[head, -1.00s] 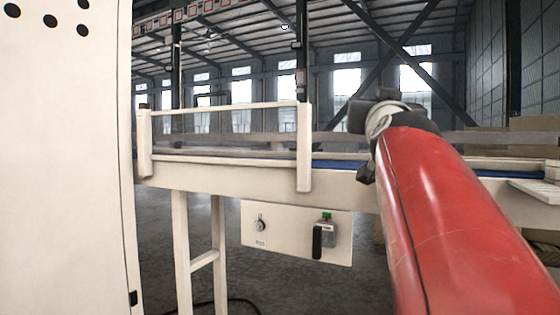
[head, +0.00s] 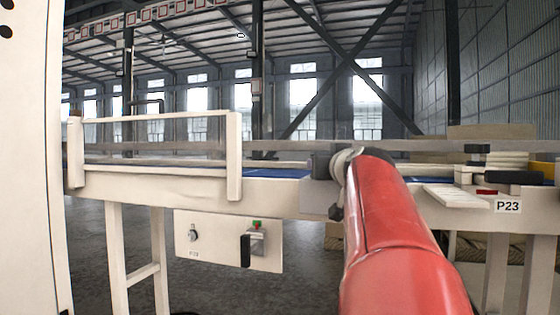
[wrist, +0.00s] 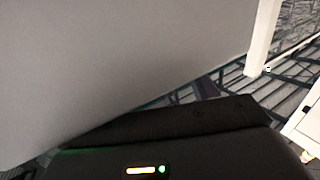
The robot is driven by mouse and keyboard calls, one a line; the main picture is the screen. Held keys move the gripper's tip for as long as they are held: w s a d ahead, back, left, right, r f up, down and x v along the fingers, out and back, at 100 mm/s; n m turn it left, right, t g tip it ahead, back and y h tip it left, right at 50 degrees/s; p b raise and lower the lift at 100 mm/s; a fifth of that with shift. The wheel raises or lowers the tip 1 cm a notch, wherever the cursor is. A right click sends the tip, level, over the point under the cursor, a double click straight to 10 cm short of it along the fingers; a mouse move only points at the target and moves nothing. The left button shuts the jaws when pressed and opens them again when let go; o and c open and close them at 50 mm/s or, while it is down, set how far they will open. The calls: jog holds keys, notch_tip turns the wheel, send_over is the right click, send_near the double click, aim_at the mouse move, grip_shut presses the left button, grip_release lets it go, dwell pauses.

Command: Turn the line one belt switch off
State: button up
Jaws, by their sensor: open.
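A cream switch panel (head: 218,255) hangs under the conveyor, left of my arm. It carries a small round knob switch (head: 193,233) with a label too small to read for sure. To its right is a grey switch box (head: 258,241) with a black lever handle (head: 246,251) pointing down and a green and red mark on top. I cannot tell from labels which is the line one belt switch. My gripper (head: 322,165) is at the far end of my red arm, near conveyor height, right of and above the panel. It is open; its fingertips are not clear.
The cream conveyor with a blue belt (head: 290,173) and a guard frame (head: 233,150) runs across the view. A tall cream cabinet (head: 30,160) stands at left. Dark floor is open below the conveyor.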

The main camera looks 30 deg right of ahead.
jog(key=shift+w+d, duration=0.1)
jog(key=shift+w, duration=0.1)
jog(key=shift+c, duration=0.3)
jog(key=c, duration=0.9)
